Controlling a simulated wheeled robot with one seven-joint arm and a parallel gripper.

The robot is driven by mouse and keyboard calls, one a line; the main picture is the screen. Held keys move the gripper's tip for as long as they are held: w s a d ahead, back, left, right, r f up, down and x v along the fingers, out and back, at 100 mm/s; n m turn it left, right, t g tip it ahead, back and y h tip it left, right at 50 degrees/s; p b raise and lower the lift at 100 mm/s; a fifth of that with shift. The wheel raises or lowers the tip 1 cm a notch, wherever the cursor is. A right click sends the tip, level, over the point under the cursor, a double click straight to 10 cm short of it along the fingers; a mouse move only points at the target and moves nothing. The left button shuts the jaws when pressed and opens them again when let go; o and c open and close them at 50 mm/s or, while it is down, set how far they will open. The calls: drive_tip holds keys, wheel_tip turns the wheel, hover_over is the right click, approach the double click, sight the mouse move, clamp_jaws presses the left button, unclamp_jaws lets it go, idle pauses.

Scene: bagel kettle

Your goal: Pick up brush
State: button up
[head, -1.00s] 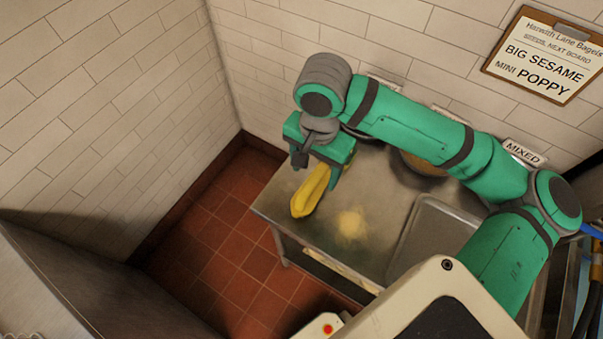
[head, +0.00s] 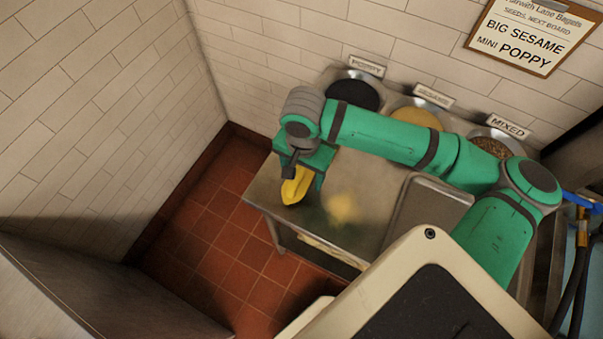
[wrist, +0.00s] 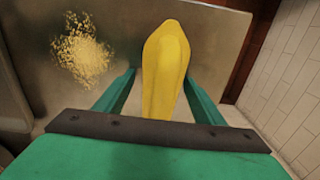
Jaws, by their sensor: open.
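The brush shows as a yellow, elongated shape (head: 297,187) near the left end of the steel table (head: 370,222). In the wrist view the yellow brush (wrist: 165,70) lies lengthwise between the two green fingers of my gripper (wrist: 163,95), with a gap on each side. My gripper (head: 299,180) is open and sits over the brush. Its near end is hidden by the gripper's palm in the wrist view. I cannot tell how far above the table the fingertips are.
A pale yellow pile of crumbs or seeds (head: 342,208) lies on the table right of the brush. A grey tray (head: 425,208) is farther right. Bowls of poppy (head: 352,94), sesame (head: 416,117) and mixed (head: 491,150) stand along the back wall. Red tile floor (head: 222,240) is left of the table.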

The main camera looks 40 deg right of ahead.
drive_tip(key=c, duration=1.1)
drive_tip(key=shift+w, duration=0.1)
drive_tip(key=shift+r, duration=0.1)
